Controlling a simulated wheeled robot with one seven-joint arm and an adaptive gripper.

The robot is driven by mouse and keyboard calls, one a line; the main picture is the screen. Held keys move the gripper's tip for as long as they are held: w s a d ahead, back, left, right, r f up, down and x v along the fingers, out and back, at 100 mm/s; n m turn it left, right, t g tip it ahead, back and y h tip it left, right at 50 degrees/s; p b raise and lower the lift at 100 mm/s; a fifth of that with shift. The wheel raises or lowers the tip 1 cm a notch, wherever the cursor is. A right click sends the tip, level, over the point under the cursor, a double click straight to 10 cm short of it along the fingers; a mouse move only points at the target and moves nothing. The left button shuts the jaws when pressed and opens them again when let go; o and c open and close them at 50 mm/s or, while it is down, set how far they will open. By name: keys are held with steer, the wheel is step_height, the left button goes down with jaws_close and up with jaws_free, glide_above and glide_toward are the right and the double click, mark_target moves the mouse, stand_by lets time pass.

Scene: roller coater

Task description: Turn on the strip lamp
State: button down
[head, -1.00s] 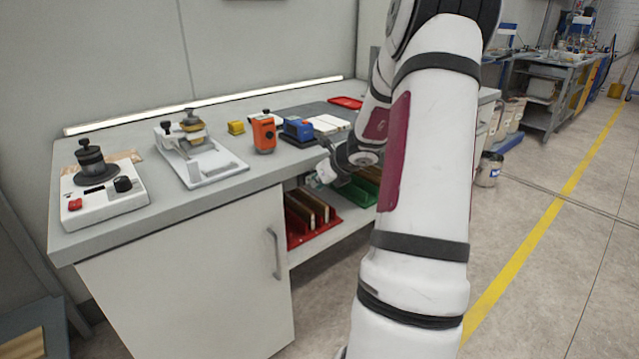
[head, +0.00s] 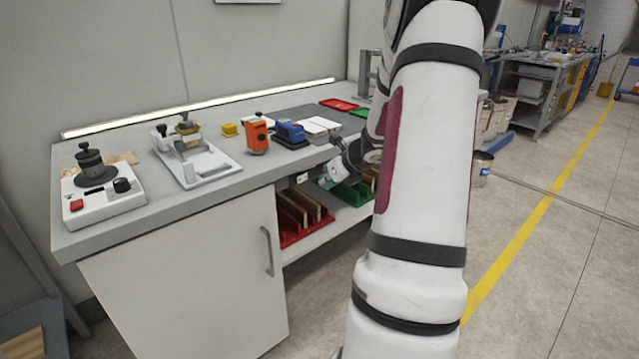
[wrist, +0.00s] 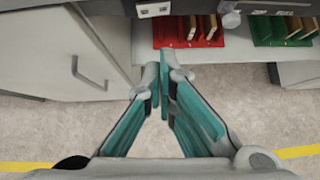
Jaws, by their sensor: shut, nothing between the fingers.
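The strip lamp (head: 205,107) is a long, thin white bar along the back of the workbench, against the wall. It looks pale and bright, but I cannot tell whether it is lit. A small white plate with dark openings (wrist: 153,9) sits under the bench's front edge in the wrist view; whether it is a switch or a socket is unclear. My gripper (wrist: 164,78) has teal-lined fingers with the tips together and nothing between them. It is in front of the bench, near the open shelf. In the head view my gripper (head: 330,178) is small and partly hidden by my arm.
The workbench (head: 225,190) carries a white device with a dark knob (head: 105,195), a white fixture (head: 195,160), an orange device (head: 257,135) and a blue one (head: 290,130). Red (wrist: 187,30) and green (wrist: 280,30) racks stand on the shelf. A cabinet door handle (head: 268,250) sticks out.

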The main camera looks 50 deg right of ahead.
steer(key=v, duration=0.2)
steer(key=p+v, duration=0.1)
steer(key=v, duration=0.2)
steer(key=shift+s+d+r, duration=0.2)
steer(key=shift+s, duration=0.1)
